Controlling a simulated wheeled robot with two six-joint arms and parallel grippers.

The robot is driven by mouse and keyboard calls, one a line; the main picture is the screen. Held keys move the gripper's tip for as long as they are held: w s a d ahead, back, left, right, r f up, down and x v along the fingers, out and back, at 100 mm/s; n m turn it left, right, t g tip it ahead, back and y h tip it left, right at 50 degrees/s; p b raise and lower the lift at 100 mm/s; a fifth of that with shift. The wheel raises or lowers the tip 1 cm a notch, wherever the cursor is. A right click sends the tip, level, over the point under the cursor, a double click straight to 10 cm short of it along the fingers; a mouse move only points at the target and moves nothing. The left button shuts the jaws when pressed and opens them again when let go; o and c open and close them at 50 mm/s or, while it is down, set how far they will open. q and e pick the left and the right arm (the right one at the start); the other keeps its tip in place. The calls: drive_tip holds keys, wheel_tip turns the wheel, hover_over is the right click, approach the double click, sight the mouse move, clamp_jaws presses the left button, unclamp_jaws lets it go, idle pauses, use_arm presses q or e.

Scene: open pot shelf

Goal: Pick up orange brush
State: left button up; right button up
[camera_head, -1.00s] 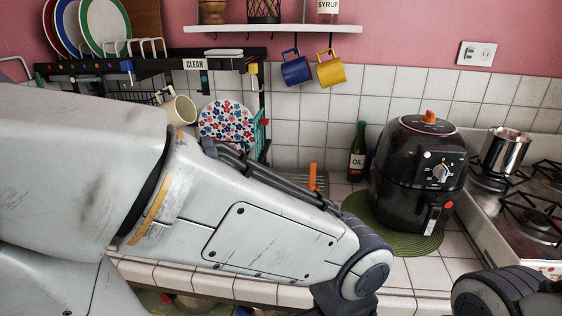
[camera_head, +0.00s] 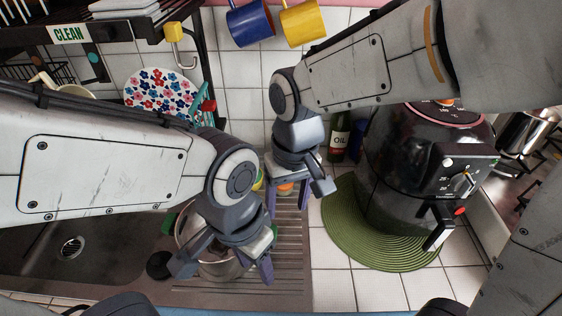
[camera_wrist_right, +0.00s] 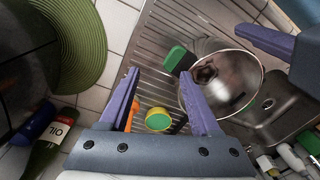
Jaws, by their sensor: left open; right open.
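The orange brush (camera_head: 285,188) shows as a small orange patch between my right gripper's fingers in the head view. In the right wrist view it is a narrow orange piece (camera_wrist_right: 130,115) beside the left finger, partly hidden by it. My right gripper (camera_head: 287,208) is open above the ribbed drainboard, near the brush; its two purple fingers spread apart in the wrist view (camera_wrist_right: 160,73). Contact cannot be told. My left gripper (camera_head: 222,275) is open over the metal pot, lower and to the left.
The metal pot (camera_wrist_right: 243,68) stands on the drainboard (camera_head: 291,250) beside the sink (camera_head: 40,258). A round yellow-green item (camera_wrist_right: 158,120) lies near the brush. An oil bottle (camera_head: 339,138) and black air fryer (camera_head: 400,170) on a green mat (camera_head: 345,225) stand to the right.

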drive_tip(key=w+m+p, duration=0.1)
drive_tip(key=w, duration=0.5)
drive_tip(key=w+a+m+p, duration=0.1)
drive_tip(key=w+m, duration=0.1)
drive_tip(key=w, duration=0.4)
drive_tip(key=w+m+p, duration=0.1)
drive_tip(key=w+m, duration=0.1)
drive_tip(key=w, duration=0.5)
drive_tip(key=shift+a+h, duration=0.15)
drive_tip(key=shift+h, duration=0.15)
drive_tip(key=shift+w+f, duration=0.15)
drive_tip(key=shift+f, duration=0.2)
wheel_tip(320, 180, down, 4)
drive_tip(key=shift+f+p, duration=0.2)
drive_tip(key=shift+p, duration=0.45)
drive_tip(key=f, duration=0.1)
drive_tip(key=f+p, duration=0.1)
drive_tip(key=f, duration=0.1)
drive_tip(key=f+p, duration=0.1)
drive_tip(key=shift+s+d+f, duration=0.25)
drive_tip(key=shift+d+f, duration=0.05)
drive_tip(key=shift+f, duration=0.55)
clamp_jaws()
